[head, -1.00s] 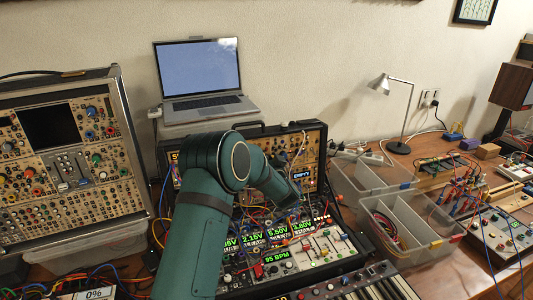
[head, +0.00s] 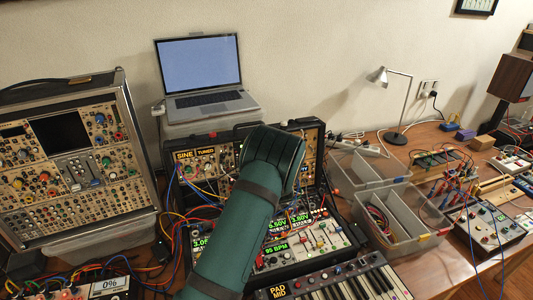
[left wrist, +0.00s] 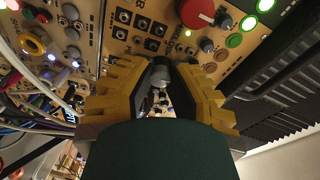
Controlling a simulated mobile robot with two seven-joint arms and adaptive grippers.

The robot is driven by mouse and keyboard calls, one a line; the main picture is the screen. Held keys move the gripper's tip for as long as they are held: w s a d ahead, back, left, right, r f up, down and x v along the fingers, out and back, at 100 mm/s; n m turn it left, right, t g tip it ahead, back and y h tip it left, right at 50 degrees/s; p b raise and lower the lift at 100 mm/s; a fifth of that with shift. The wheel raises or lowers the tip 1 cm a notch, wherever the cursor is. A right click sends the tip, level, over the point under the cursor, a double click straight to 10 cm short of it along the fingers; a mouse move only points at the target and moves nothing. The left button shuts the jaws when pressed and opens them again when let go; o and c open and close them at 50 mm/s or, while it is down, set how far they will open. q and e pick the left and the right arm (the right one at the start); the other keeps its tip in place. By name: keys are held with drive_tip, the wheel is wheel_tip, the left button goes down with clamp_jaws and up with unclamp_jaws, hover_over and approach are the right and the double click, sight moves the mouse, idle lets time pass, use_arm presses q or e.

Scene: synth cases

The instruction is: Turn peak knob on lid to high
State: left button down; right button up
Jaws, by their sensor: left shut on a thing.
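The open synth case (head: 318,170) stands in the middle of the desk in the head view, its lid panel upright behind the lower controls. My left arm covers much of the lid, and my left gripper is hidden behind it there. In the left wrist view my left gripper (left wrist: 160,82) has its yellow-and-black fingers shut around a small grey knob (left wrist: 160,75) on the tan panel. The fingers and my wrist hide part of the knob and its surroundings. I cannot read a peak label or the knob's setting. My right gripper is not in view.
In the left wrist view a large red knob (left wrist: 196,12), lit green buttons (left wrist: 249,23) and patch cables (left wrist: 25,70) surround the grip. In the head view a laptop (head: 199,75) stands behind the case, a keyboard (head: 350,284) in front and grey bins (head: 405,218) at right.

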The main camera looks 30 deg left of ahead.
use_arm(q)
drive_tip(key=shift+w+r+m+p, duration=0.2)
drive_tip(key=shift+m+p, duration=0.35)
drive_tip(key=shift+m, duration=0.55)
drive_tip(key=c, duration=0.8)
unclamp_jaws()
drive_tip(key=shift+c, duration=0.2)
drive_tip(key=shift+f, duration=0.15)
drive_tip(key=shift+s, duration=0.1)
drive_tip(key=v, duration=1.2)
